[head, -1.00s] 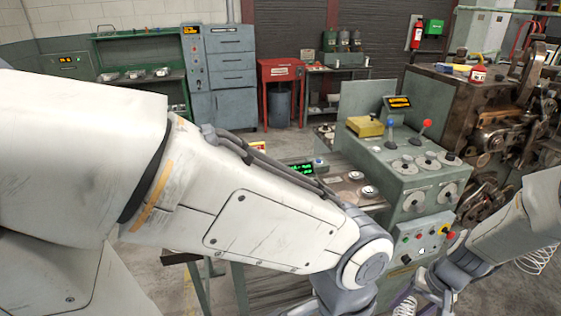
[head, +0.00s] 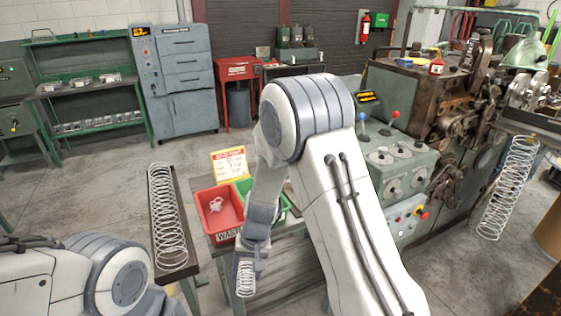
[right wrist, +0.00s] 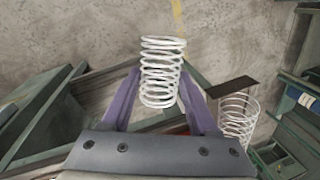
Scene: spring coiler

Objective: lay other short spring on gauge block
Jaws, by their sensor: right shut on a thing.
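A short white wire spring (right wrist: 162,72) is held between the purple fingers of my right gripper (right wrist: 160,88) in the right wrist view. In the head view the right gripper (head: 248,262) points down at the lower middle, with the short spring (head: 245,281) at its tip, in front of the bins. I cannot make out the gauge block in either view; my right arm covers much of the bench behind it. My left arm is at the lower left of the head view, and its gripper is out of the picture.
A long spring (head: 166,215) lies on a dark rail (head: 181,196) left of the gripper. A red waste bin (head: 211,223) with a small white thing and a partly hidden green bin stand close by. The control box (head: 404,172) is right of the arm. Another long spring (head: 508,188) hangs at the coiler.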

